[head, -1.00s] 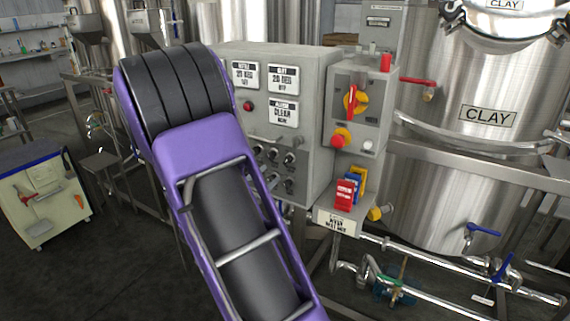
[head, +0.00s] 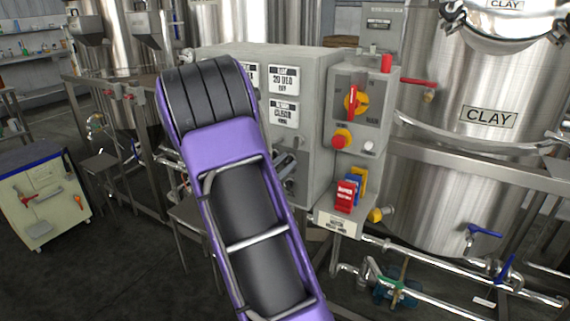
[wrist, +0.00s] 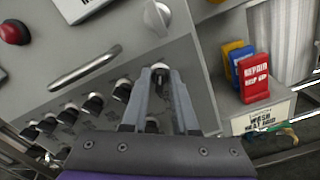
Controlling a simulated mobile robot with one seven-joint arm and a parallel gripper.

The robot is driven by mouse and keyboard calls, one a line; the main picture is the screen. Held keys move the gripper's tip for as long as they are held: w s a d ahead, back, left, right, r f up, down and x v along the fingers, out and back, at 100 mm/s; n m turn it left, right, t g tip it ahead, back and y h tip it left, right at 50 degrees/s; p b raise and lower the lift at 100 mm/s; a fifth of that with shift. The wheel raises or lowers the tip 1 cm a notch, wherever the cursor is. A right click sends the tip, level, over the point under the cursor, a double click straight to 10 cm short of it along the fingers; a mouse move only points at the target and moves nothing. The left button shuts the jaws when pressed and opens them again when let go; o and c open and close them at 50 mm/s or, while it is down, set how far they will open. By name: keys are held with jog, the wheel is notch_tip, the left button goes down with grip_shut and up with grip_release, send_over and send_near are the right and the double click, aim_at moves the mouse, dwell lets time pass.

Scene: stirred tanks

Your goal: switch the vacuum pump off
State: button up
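The grey control panel (head: 318,110) carries rows of small dark selector switches; in the wrist view one switch (wrist: 160,72) lies between or just beyond my fingertips. Contact cannot be told. The labels are too small to read, so I cannot tell which one is the vacuum pump's. My gripper (wrist: 163,75) points at the panel with a narrow gap between its fingers and nothing visibly held. In the head view my arm hides most of the switches.
A bar handle (wrist: 85,68), a round grey knob (wrist: 157,17) and a red button (wrist: 14,32) are on the panel. To the right are a red-yellow rotary isolator (head: 352,100), an emergency stop (head: 341,138) and hanging tags (head: 347,194). The steel clay tank (head: 470,90) stands behind pipes.

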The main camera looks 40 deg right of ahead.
grip_shut()
jog(key=shift+n, duration=0.3)
jog(key=n+p, duration=0.8)
jog(key=n, duration=0.1)
jog(key=shift+w+a+r+p, duration=0.15)
jog(key=shift+w+p, duration=0.05)
jog(key=shift+p, duration=0.1)
jog(key=shift+n+p, duration=0.85)
jog(key=shift+n, duration=0.35)
jog(key=shift+f, duration=0.2)
jog(key=shift+o, duration=1.9)
grip_release()
